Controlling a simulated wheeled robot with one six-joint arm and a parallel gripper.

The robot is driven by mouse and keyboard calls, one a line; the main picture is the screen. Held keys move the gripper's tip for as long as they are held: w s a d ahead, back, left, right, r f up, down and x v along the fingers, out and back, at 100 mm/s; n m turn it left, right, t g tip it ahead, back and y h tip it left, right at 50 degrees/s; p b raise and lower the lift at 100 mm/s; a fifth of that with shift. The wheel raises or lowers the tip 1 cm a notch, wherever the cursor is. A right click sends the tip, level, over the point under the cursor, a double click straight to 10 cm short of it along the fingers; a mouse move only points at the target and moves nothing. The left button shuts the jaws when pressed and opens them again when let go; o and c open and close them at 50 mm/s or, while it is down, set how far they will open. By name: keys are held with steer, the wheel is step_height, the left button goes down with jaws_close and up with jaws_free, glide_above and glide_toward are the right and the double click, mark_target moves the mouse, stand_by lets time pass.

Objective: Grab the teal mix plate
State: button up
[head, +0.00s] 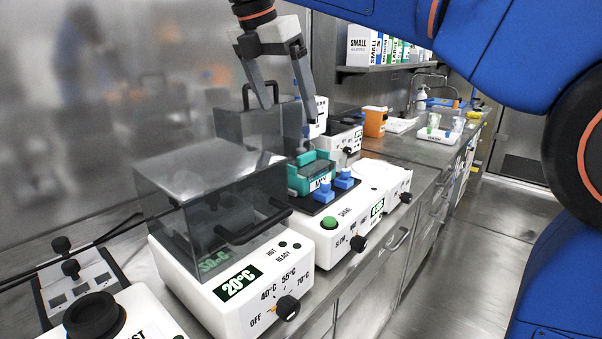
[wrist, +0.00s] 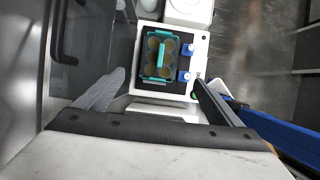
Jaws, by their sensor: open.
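The teal mix plate (head: 316,172) sits on the dark top of a white shaker-like machine (head: 330,222), beside two blue clamps (head: 335,187). In the wrist view the teal plate (wrist: 161,55) shows from above, with several round wells and a teal bar across its middle. My gripper (head: 288,112) is open and empty. It hangs above the counter, higher than the plate and a little to its left in the head view. In the wrist view its fingers (wrist: 150,95) are spread wide, with the plate beyond them.
A white heater reading 20°C (head: 240,285) with a smoky clear lid (head: 210,170) stands just in front of the shaker. A dark box with a handle (head: 262,125) stands behind. An orange box (head: 375,121) and a white tray (head: 440,132) are farther along the counter. The floor at right is clear.

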mark_target(305, 154)
steer(key=x, duration=1.1)
steer(key=shift+d+f, duration=0.1)
steer(key=shift+f, duration=0.1)
steer(key=shift+w+x, duration=0.15)
steer(key=shift+x, duration=1.25)
steer(key=shift+w+x, duration=0.15)
steer(key=shift+x, duration=1.2)
steer(key=shift+d+r, duration=0.1)
steer(key=shift+d, duration=0.05)
steer(key=shift+c, duration=0.3)
steer(key=c, duration=0.9)
